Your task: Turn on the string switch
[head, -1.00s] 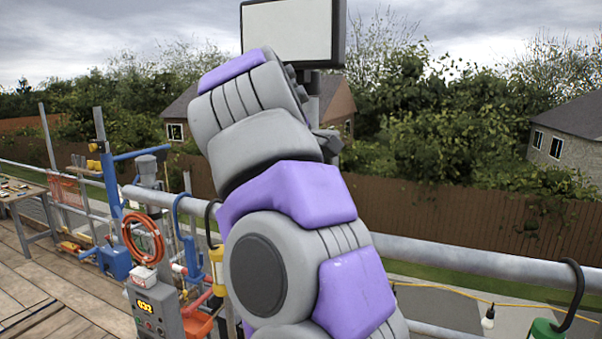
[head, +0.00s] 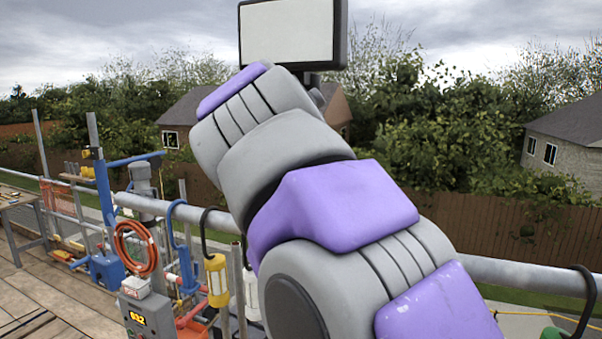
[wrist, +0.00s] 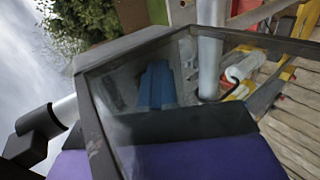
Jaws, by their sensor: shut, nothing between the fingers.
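I cannot pick out the string switch in either view. A work light with a pale rectangular panel and dark frame (head: 287,35) stands on a post behind my arm in the head view; its panel looks unlit. My purple and grey arm covers the lower post and whatever hangs there. The end of my gripper is hidden in the head view. In the wrist view, a purple and black part of my gripper (wrist: 185,128) shows along the bottom, with nothing seen held. A dark-framed, glassy panel (wrist: 150,85) fills the middle there; I cannot tell what it is.
A scaffold rail (head: 535,273) crosses behind my arm. At left are a grey control box (head: 146,312) with lit digits, an orange hose coil (head: 136,248), a yellow lantern (head: 217,280) and a blue stand (head: 107,269). Wooden planks (head: 40,290) are free at lower left.

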